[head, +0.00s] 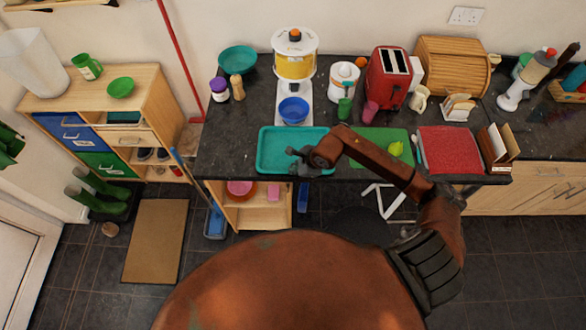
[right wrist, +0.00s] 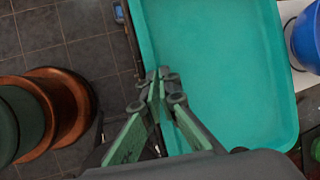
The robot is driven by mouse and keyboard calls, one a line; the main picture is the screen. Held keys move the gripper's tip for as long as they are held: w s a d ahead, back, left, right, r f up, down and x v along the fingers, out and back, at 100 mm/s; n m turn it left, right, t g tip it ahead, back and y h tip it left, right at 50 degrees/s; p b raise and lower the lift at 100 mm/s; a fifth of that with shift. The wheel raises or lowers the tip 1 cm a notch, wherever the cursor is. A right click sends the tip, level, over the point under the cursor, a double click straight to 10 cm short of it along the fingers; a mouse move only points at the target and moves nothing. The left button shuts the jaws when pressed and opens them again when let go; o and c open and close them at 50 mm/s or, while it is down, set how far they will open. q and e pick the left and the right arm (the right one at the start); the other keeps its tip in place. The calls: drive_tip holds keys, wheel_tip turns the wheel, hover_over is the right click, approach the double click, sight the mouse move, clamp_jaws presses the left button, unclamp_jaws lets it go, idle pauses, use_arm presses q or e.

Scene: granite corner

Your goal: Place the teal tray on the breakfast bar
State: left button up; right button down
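The teal tray (head: 268,150) is a shallow rectangle at the front edge of the dark granite counter (head: 222,150). It looks empty. In the right wrist view the tray (right wrist: 220,70) fills the upper middle and right. My right gripper (head: 297,160) is at the tray's near side in the head view. In the right wrist view its fingers (right wrist: 158,84) are close together on the tray's long rim, one on each side, and look shut on it. The exact contact is partly hidden by the fingers. My left gripper is out of view. I cannot tell which surface is the breakfast bar.
Behind the tray stand a blue bowl (head: 293,110) and a yellow-and-white appliance (head: 294,62). To the right lie a green board (head: 372,137) with a lime (head: 396,149) and a red cloth (head: 449,149). Open shelves (head: 262,215) are below the counter. Bare granite lies left of the tray.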

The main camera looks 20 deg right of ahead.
drive_tip(key=c, duration=2.4)
unclamp_jaws()
drive_tip(key=b+v, duration=0.1)
drive_tip(key=v, duration=1.1)
drive_tip(key=shift+s+b, duration=0.1)
drive_tip(key=shift+b, duration=0.3)
